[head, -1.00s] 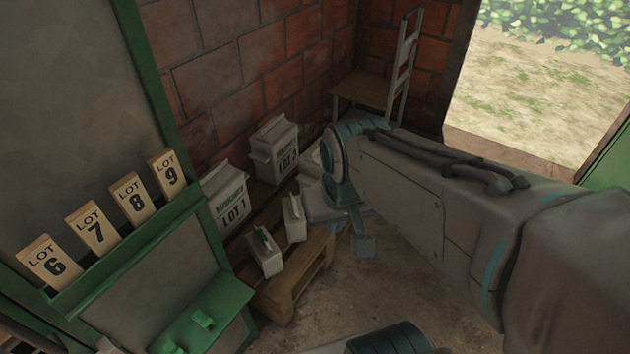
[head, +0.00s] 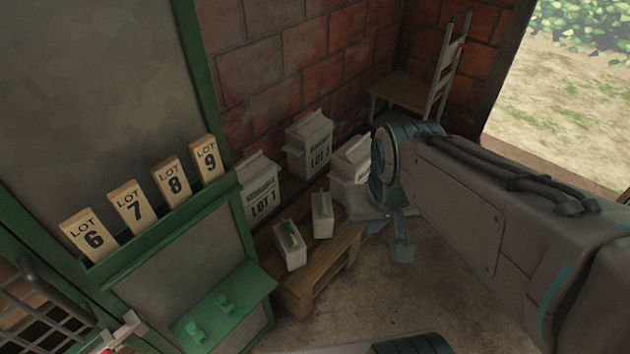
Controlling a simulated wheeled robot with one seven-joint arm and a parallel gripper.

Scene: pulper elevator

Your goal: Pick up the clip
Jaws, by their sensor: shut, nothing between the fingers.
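Another small green piece, perhaps a clip, shows on top of an open white carton (head: 291,246) on the pallet. I cannot tell which one is the clip. My gripper (head: 403,252) hangs below my wrist, to the right of the pallet, shut and empty. It is well apart from the ledge and from the carton. My arm hides part of the floor and wall at the right.
A wooden pallet (head: 318,278) holds several white cartons, including LOT 1 (head: 262,196) and LOT 3 (head: 311,145). Tags LOT 6 to LOT 9 stand on a green rail (head: 150,236). A hand truck (head: 448,66) leans at the back.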

